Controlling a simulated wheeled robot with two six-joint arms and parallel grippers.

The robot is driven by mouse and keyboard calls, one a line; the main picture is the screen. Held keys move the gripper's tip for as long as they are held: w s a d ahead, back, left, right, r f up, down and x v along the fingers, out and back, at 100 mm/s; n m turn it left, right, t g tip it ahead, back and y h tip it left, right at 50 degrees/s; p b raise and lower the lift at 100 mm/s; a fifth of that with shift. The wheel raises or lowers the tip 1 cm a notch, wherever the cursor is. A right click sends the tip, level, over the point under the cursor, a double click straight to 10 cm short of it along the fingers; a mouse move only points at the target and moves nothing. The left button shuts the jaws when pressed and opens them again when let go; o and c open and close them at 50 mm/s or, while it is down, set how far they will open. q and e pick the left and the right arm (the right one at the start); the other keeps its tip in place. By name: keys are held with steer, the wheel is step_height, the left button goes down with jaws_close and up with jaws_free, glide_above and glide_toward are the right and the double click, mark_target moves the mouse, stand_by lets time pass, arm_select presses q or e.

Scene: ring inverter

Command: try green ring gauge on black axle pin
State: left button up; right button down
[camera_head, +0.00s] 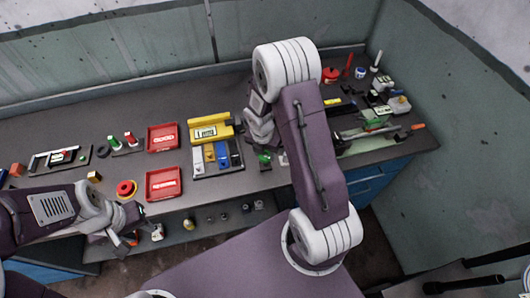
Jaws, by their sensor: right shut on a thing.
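My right gripper (262,138) is over the bench just right of the yellow fixture, pointing down, and its fingers are mostly hidden by its own arm. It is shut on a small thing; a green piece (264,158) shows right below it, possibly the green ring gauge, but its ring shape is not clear. A dark upright piece (234,149) at the right end of the fixture may be the black axle pin; I cannot be sure. My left gripper (122,238) hangs at the bench's front edge at lower left; its jaw opening is unclear.
The yellow fixture (208,131) stands mid-bench, with two red trays (163,184) to its left. A red-and-yellow button (126,188) is near my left gripper. Red- and green-handled pieces (130,138) stand at the left. Tools and boxes crowd the right end. Small parts lie on a lower shelf (180,243).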

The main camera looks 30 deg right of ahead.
steer(key=shift+f+b, duration=0.7)
steer(key=shift+f, duration=0.4)
stand_by(1.1)
steer(key=shift+r, duration=0.15)
stand_by(0.8)
steer(key=shift+r+p, duration=3.25)
steer(key=shift+p, duration=0.65)
